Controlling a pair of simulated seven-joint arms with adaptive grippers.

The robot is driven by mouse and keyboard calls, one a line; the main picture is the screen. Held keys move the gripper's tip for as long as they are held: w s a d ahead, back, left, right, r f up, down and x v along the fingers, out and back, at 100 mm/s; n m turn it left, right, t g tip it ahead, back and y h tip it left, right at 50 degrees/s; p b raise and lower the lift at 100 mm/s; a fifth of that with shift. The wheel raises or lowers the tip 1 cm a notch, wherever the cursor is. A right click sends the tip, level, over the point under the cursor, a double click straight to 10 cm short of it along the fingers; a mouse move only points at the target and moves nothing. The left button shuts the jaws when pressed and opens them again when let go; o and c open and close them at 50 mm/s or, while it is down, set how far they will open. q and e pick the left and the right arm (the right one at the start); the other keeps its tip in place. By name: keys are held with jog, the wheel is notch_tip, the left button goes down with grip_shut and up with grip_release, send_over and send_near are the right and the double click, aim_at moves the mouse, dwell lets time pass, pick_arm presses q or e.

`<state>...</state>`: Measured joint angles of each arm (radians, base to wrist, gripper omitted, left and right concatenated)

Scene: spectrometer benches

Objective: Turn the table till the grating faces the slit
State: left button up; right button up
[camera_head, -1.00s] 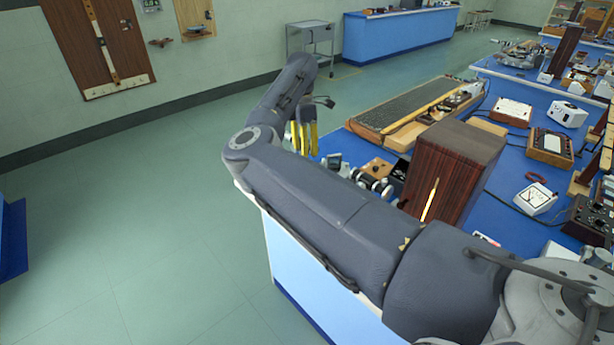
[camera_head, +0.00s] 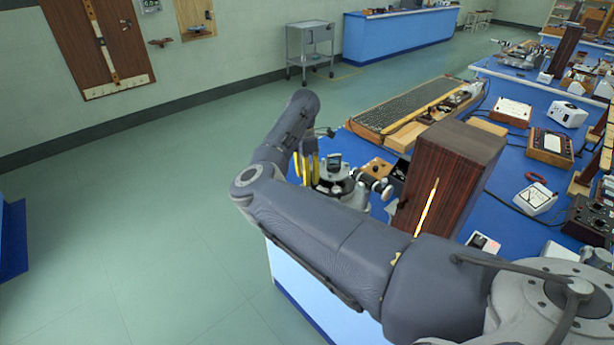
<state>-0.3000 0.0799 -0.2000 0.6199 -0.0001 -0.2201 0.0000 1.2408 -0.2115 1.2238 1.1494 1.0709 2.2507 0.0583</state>
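A small spectrometer (camera_head: 338,185) stands near the left end of the blue bench, with a round grey body and a short tube to its right. A small dark upright piece (camera_head: 335,162), which looks like the grating, sits on its top; which way it faces is too small to tell. My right gripper (camera_head: 308,170) points down just left of the spectrometer. Its yellow fingers look apart with nothing between them; whether one touches the table is unclear. A tall brown wooden box with a bright slit (camera_head: 427,207) stands to the right. My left gripper is out of view.
My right arm hides the bench's near edge and the spectrometer's lower part. A long wooden-edged apparatus (camera_head: 420,108) lies behind. Meters, such as a white one (camera_head: 535,198), and cables crowd the bench to the right. Open floor (camera_head: 130,220) lies left.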

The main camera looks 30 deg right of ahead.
grip_shut()
jog(key=shift+s+f, duration=0.1)
dwell(0.7)
